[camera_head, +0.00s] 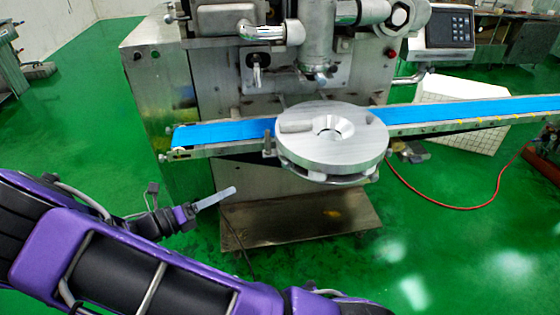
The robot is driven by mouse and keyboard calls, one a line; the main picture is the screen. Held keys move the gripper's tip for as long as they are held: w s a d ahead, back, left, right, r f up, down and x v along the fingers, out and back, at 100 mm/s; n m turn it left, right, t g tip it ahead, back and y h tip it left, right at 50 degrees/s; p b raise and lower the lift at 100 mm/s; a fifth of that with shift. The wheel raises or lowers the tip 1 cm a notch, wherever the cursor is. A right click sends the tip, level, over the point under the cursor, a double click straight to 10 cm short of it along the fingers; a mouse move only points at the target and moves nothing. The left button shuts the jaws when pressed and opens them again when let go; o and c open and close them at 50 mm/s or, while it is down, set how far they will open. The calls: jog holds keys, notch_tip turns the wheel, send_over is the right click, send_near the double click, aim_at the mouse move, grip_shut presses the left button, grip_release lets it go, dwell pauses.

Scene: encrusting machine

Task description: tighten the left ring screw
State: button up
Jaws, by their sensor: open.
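A round grey metal ring plate (345,150) with a central hole sits at the front of the encrusting machine. A small upright screw (268,142) stands at its left edge and looks like the left ring screw; its tightness cannot be told. A similar small part (370,118) is at the plate's right side. My gripper (228,191) is in front of the machine, lower left of the left screw and apart from it. Its pale finger points right and slightly up. It is open and holds nothing visible; the fingers overlap from this angle.
A blue conveyor belt (450,112) runs behind the plate, its metal frame extending left and right. Steel machine housing (160,110) rises behind. A low metal shelf (300,216) lies beneath the plate. A red cable (430,203) crosses the green floor. My purple arm fills the lower left.

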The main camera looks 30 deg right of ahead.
jog(key=f+n, duration=0.2)
send_near(283, 166)
jog(key=shift+t, duration=0.4)
jog(key=x, duration=0.8)
jog(key=shift+s+d+f+b, duration=0.1)
jog(key=shift+s+d+b, duration=0.1)
jog(key=shift+s+b, duration=0.1)
grip_shut()
